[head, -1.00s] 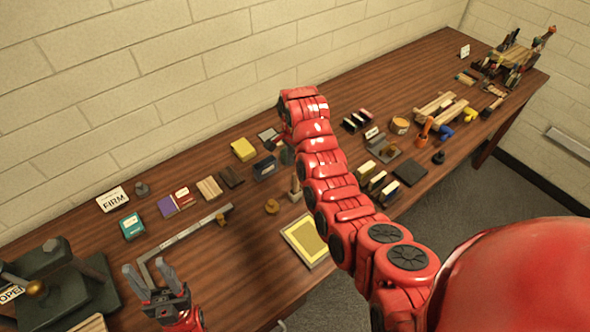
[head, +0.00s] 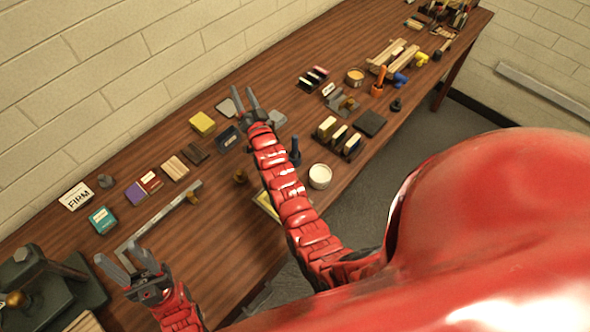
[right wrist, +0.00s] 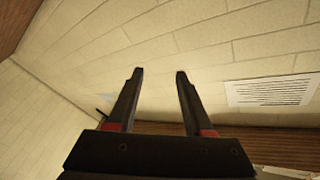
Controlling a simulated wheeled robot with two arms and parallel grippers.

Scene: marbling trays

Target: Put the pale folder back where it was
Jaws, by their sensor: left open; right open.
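I cannot make out the pale folder for certain in either view. A pale slatted wooden piece (head: 175,168) lies on the table among small blocks, left of the middle. My left gripper (head: 115,254) is open and empty over the front left, close to a metal square (head: 165,219). My right arm hides part of the table, including most of a yellow framed panel (head: 262,199).
A white round tub (head: 320,176) and block rack (head: 339,138) are right of my right arm. A dark green press (head: 50,285) fills the left corner.

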